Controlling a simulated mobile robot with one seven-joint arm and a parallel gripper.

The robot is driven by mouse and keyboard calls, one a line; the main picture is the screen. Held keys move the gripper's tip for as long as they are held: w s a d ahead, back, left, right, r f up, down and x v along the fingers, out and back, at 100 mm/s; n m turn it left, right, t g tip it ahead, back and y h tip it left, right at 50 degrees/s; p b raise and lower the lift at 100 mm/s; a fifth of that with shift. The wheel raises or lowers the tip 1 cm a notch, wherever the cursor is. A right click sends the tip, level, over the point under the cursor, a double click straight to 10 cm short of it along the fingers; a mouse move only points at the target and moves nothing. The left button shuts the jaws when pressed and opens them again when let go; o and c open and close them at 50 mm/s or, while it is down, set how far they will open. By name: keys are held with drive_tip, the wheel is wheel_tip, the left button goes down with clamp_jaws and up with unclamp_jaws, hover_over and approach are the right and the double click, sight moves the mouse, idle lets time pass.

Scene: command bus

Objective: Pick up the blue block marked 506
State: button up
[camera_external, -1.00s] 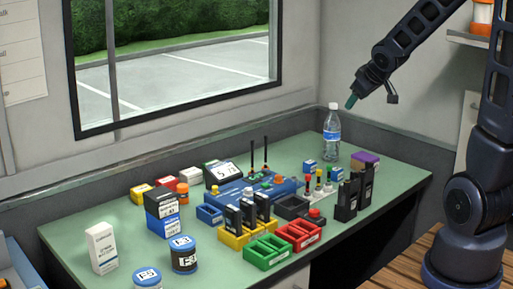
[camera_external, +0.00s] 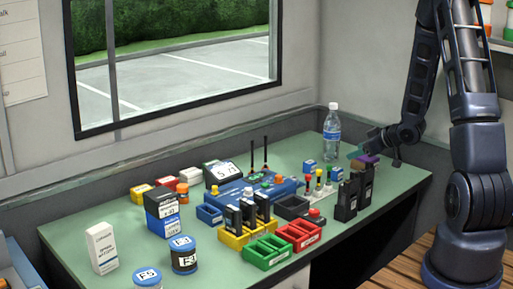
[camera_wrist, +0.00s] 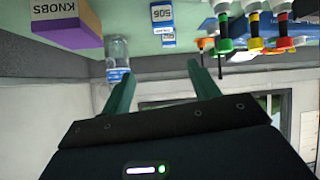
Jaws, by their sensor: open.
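The small blue block with a white label marked 506 (camera_wrist: 162,13) shows at the top middle of the wrist view.
The purple box marked KNOBS (camera_wrist: 66,30) and a water bottle (camera_external: 332,132) are close to my gripper. Coloured knobs (camera_wrist: 255,30) stand beside the block. Black upright devices (camera_external: 346,198) stand nearer the table's front edge. The table's back strip behind the blue case is clear.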

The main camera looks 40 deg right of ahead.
sight(339, 169)
drive_tip(key=f, duration=0.2)
drive_tip(key=s+f+y, duration=0.1)
drive_tip(key=shift+s+d+f+t, duration=0.1)
drive_tip(key=shift+d+f+t, duration=0.2)
drive_tip(key=shift+f, duration=0.3)
drive_tip(key=x, duration=1)
drive_tip(key=shift+w+a, duration=0.3)
drive_tip(key=shift+a, duration=0.05)
drive_tip(key=c, duration=1.1)
